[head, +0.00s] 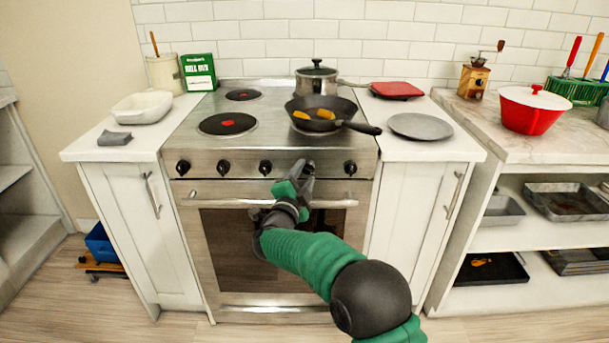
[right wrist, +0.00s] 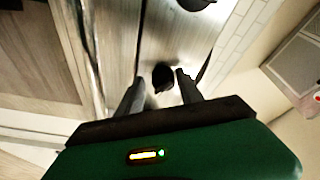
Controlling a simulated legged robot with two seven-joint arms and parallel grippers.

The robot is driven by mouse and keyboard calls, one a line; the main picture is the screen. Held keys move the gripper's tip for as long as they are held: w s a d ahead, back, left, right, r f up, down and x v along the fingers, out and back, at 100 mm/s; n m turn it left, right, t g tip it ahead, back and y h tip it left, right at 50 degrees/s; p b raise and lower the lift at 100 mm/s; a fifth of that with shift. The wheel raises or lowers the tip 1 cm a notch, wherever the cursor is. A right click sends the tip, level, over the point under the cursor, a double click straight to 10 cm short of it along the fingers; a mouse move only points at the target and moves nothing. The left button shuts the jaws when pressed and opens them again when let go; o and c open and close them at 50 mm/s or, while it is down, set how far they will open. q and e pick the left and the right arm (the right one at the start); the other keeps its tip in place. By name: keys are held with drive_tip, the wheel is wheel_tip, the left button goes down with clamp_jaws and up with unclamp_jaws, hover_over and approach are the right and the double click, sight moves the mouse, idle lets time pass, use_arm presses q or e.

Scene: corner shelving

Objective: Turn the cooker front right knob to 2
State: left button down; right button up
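The cooker (head: 275,205) stands in the middle of the head view with a row of black knobs along its front panel. The rightmost knob (head: 350,168) shows clear of my gripper, and a middle knob (head: 265,167) shows just left of it. My right gripper (head: 301,171) is at the panel between these two and covers the spot there. In the right wrist view my right gripper (right wrist: 158,86) is open, with a dark knob (right wrist: 162,74) between its fingertips. I cannot tell whether the fingers touch it. Its setting is not readable. My left gripper is out of view.
A frying pan (head: 320,118) with yellow-orange food sits on the front right burner, its handle (head: 361,127) reaching right above the knobs. A lidded pot (head: 316,80) stands behind it. The oven door handle (head: 228,203) runs below the knobs. Counters flank the cooker.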

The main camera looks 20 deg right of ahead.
drive_tip(key=shift+o, duration=0.7)
drive_tip(key=shift+w, duration=0.1)
drive_tip(key=shift+r, duration=0.15)
drive_tip(key=shift+s, duration=0.25)
drive_tip(key=p+v, duration=0.3)
drive_tip(key=v, duration=1.3)
drive_tip(key=shift+s+a, duration=0.2)
drive_tip(key=shift+a, duration=0.05)
drive_tip(key=shift+w, duration=0.1)
